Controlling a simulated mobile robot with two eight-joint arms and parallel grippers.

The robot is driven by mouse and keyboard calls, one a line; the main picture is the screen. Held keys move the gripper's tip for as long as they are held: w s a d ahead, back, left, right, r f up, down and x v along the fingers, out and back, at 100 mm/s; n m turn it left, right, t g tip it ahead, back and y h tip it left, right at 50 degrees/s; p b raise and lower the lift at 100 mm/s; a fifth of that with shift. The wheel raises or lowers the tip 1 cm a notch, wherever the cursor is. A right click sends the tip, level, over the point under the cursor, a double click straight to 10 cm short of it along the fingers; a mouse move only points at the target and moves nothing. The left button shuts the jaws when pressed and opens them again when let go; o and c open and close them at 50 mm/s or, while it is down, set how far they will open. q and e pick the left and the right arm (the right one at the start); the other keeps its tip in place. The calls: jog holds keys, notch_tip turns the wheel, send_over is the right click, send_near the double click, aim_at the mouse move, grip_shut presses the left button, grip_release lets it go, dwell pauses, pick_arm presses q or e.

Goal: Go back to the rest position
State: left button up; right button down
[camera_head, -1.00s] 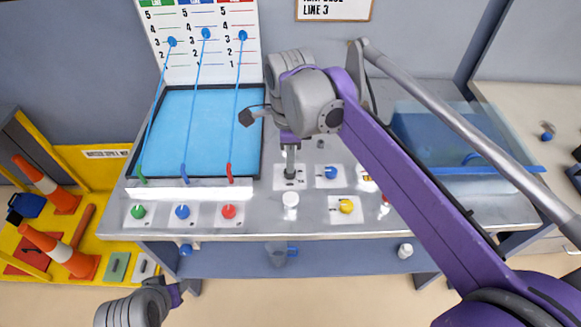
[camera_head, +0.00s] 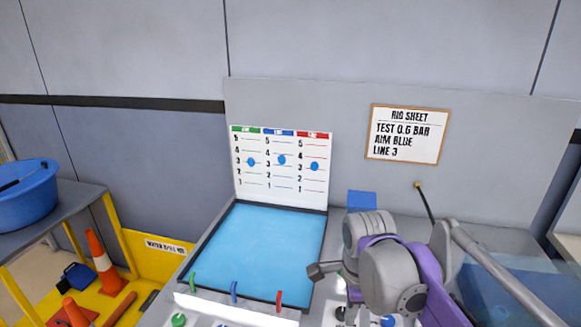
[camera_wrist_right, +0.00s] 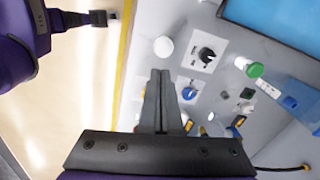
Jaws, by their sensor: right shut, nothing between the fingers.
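My right gripper (camera_head: 350,308) hangs from the grey wrist at the lower right of the head view, over the bench; its tips are hard to make out there. In the right wrist view its two dark fingers (camera_wrist_right: 160,85) are together, with nothing between them. Beyond them lie a white round cap (camera_wrist_right: 163,47), a black knob (camera_wrist_right: 207,54) on a white plate and a blue knob (camera_wrist_right: 189,93). My left gripper (camera_wrist_right: 100,18) seems to be the dark end of the purple arm at the upper left of the wrist view; its jaws are unclear.
A blue tray (camera_head: 265,250) and a white gauge board (camera_head: 282,165) with three blue markers stand left of my right arm. A rig sheet (camera_head: 405,134) hangs on the wall. A yellow stand with orange cones (camera_head: 103,262) and a blue tub (camera_head: 25,195) are at the left.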

jog(key=s+d+f+n+t, duration=0.2)
jog(key=s+f+n, duration=0.4)
jog(key=n, duration=0.3)
jog(key=s+d+f+n+t, duration=0.1)
jog(key=s+f+n+t, duration=0.2)
jog(key=s+f+n, duration=0.4)
jog(key=n, duration=0.3)
jog(key=shift+s+d+f, duration=0.3)
jog(key=shift+s+d, duration=0.05)
jog(key=shift+d, duration=0.05)
